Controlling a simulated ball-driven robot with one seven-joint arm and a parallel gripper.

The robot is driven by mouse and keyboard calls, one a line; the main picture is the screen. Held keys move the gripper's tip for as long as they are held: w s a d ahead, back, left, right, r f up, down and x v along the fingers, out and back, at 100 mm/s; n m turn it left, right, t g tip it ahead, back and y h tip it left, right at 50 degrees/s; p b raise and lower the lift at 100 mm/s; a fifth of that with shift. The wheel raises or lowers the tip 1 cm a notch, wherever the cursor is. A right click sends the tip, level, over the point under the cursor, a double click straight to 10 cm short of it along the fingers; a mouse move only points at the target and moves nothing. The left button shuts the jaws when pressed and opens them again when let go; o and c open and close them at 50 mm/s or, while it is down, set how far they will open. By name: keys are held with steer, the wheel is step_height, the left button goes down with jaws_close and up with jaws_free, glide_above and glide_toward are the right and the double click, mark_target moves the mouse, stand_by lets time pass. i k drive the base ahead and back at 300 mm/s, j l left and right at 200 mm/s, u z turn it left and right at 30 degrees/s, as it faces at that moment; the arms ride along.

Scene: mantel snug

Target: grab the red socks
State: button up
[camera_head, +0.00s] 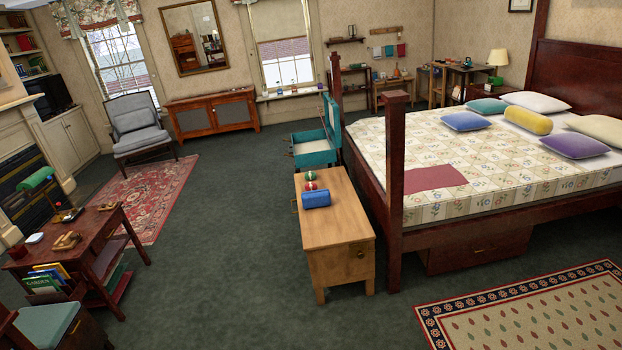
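A small red bundle with a pale patch (311,186), which may be the red socks, lies on the top of a wooden chest (335,232) at the foot of the bed. It is too small to make out clearly. A small green and red bundle (311,176) lies just behind it. A larger blue roll (316,199) lies just in front of it. My gripper is not in view.
An open teal-lined trunk (315,158) stands behind the chest. The bed (480,165) with its tall post (396,165) stands close on the right. A desk (78,246) stands at the left. Dark green carpet (225,240) is clear between desk and chest.

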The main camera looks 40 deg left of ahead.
mark_target(309, 187)
steer(key=i+j+u, duration=0.35)
steer(key=u, duration=0.15)
steer(key=i+j+u, duration=0.55)
steer(key=i+u, duration=0.7)
steer(key=i, duration=0.75)
steer(key=i+j, duration=0.1)
steer(key=i, duration=1.15)
steer(key=i+j+z, duration=0.1)
steer(key=i, duration=0.5)
steer(key=i+j, duration=0.15)
steer(key=i, duration=0.45)
steer(key=i+j+z, duration=0.15)
steer(key=i+z, duration=0.25)
steer(key=i, duration=0.85)
steer(key=i+z, duration=0.35)
steer(key=z, duration=0.15)
steer(key=i+j+z, duration=0.1)
steer(key=i+z, duration=0.25)
steer(key=z, duration=0.15)
steer(key=i+z, duration=0.1)
steer(key=z, duration=0.3)
steer(key=i+z, duration=0.15)
steer(key=z, duration=0.3)
steer(key=i+z, duration=0.1)
steer(key=z, duration=0.3)
steer(key=i+j+z, duration=0.1)
steer(key=z, duration=0.3)
steer(key=i+j+z, duration=0.1)
steer(key=z, duration=0.3)
